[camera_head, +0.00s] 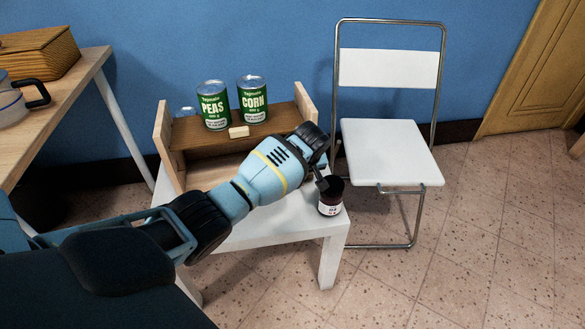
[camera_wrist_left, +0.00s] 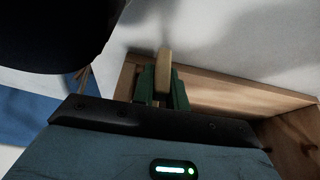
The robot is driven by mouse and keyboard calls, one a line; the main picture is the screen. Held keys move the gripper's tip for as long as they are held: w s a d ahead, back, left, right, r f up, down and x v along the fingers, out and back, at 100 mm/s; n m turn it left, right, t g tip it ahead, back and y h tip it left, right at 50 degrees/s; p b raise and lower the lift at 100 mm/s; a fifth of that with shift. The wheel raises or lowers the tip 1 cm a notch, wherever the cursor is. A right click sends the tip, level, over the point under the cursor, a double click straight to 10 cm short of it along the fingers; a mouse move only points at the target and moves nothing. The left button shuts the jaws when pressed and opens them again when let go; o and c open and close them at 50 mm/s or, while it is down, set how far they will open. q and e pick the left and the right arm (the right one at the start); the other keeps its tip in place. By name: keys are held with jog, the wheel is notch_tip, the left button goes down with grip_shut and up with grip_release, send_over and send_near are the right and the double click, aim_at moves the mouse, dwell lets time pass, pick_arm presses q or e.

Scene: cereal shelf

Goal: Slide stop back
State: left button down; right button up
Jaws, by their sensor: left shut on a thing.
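A small pale wooden block (camera_head: 238,131) sits on the shelf unit's upper board, in front of the cans. In the left wrist view, my left gripper (camera_wrist_left: 163,88) has its green fingers closed on a tan wooden piece (camera_wrist_left: 163,70), which looks like a stop. This piece projects past the fingers, beside the shelf's wood. In the head view, my left gripper (camera_head: 321,180) is at the right front of the shelf unit, close to a dark jar. Its fingertips and the held piece cannot be made out there. My right gripper is not in view.
The wooden shelf unit (camera_head: 163,140) stands on a white table (camera_head: 290,228). A peas can (camera_head: 213,105) and a corn can (camera_head: 253,100) stand on it. The dark jar (camera_head: 331,197) is at the table's right edge. A white folding chair (camera_head: 388,150) stands to the right.

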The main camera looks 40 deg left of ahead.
pick_arm(q)
jog(key=shift+w+d, duration=0.1)
jog(key=shift+d, duration=0.05)
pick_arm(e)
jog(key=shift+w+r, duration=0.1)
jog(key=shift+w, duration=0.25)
